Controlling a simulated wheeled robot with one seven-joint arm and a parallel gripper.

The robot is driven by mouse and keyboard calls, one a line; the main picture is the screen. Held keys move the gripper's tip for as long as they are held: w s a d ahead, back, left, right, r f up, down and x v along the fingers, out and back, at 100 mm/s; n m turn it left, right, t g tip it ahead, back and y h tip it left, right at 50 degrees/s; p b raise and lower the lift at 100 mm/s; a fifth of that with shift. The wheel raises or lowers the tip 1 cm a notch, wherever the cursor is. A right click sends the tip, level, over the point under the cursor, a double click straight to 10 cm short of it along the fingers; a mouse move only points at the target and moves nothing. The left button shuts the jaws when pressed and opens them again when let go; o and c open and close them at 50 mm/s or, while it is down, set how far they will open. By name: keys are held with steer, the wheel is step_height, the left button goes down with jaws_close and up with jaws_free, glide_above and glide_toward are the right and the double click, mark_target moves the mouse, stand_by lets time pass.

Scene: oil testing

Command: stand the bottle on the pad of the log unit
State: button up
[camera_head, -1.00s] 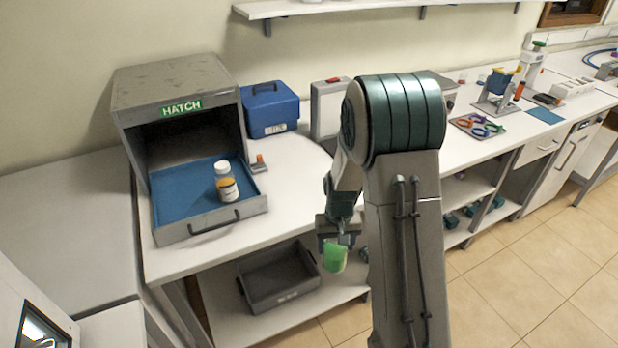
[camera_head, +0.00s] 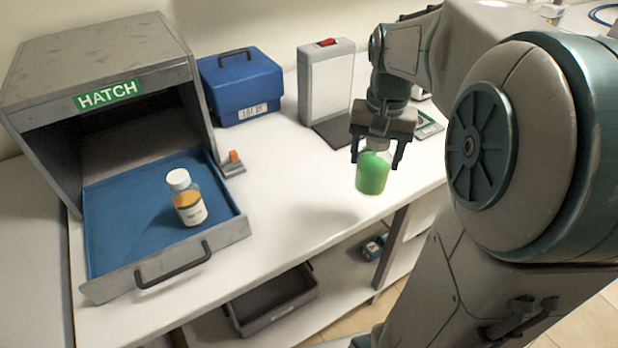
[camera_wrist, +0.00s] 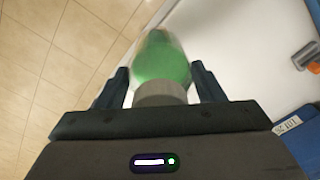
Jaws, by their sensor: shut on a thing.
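A clear bottle with green liquid (camera_head: 372,177) hangs upright from my gripper (camera_head: 378,158). My gripper is shut on its upper part and holds it above the front edge of the white counter. In the wrist view the green bottle (camera_wrist: 160,62) sits between the two dark fingers, its grey cap towards the palm.
An upright grey panel with a red switch (camera_head: 327,82) stands behind the bottle, a dark mat (camera_head: 336,133) at its foot. A blue box (camera_head: 240,85) and the grey hatch (camera_head: 100,60) stand left. An amber bottle (camera_head: 188,203) stands on the hatch's blue tray. The counter between is clear.

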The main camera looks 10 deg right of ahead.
steer(key=w+a+f+p, duration=0.2)
steer(key=w+a+f, duration=0.4)
steer(key=a+f, duration=0.2)
steer(key=shift+w+a+f, duration=0.35)
steer(key=shift+w+f, duration=0.05)
steer(key=shift+f, duration=0.85)
steer(key=shift+f, duration=0.15)
steer(key=o, duration=1.3)
